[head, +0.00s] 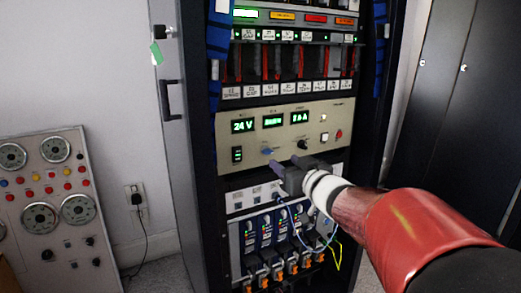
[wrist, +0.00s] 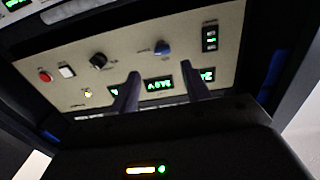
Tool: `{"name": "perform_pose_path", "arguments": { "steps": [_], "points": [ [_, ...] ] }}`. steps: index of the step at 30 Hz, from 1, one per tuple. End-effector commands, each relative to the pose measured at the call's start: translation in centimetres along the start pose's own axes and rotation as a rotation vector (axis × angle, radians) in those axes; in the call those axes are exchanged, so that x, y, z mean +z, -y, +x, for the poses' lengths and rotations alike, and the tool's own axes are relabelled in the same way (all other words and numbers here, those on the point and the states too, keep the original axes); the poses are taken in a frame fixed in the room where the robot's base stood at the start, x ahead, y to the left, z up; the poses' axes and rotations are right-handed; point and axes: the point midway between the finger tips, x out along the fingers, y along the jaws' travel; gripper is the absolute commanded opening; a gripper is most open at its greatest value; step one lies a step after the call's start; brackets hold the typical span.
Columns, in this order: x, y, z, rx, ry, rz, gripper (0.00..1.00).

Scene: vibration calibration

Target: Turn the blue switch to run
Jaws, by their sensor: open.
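The blue switch (head: 268,150) is a small round knob on the beige panel (head: 330,112) of the rack, below the green displays. In the wrist view, which is turned over, the blue switch (wrist: 162,48) shows just beyond and between the two fingertips. My gripper (head: 284,161) is open and empty, with its fingers pointing at the panel, just below and right of the switch in the head view. In the wrist view my gripper (wrist: 160,69) shows both fingers apart, not closed around the knob. Markings by the switch are too small to read.
A black knob (head: 302,144) and a red button (head: 339,134) sit to the right on the same panel. Modules with cables (head: 280,230) are below. A cabinet door (head: 181,150) stands open at left, beside a gauge panel (head: 48,205).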

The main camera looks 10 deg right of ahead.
Motion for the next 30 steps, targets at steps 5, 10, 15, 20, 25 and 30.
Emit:
{"name": "perform_pose_path", "arguments": {
  "steps": [5, 10, 15, 20, 25, 30],
  "points": [
    [-0.1, 0.2, 1.4, -0.027, -0.010, 0.008, 0.47],
    [-0.1, 0.3, 4.2, -0.026, -0.011, 0.008, 0.47],
    [-0.2, 0.4, 6.7, -0.025, -0.011, 0.006, 0.47],
    [-0.2, 0.3, 7.8, -0.023, -0.010, 0.005, 0.47],
    [-0.2, 0.4, 8.0, -0.023, -0.009, 0.004, 0.47],
    [-0.2, 0.4, 8.0, -0.022, -0.009, 0.004, 0.39]
  ]
}}
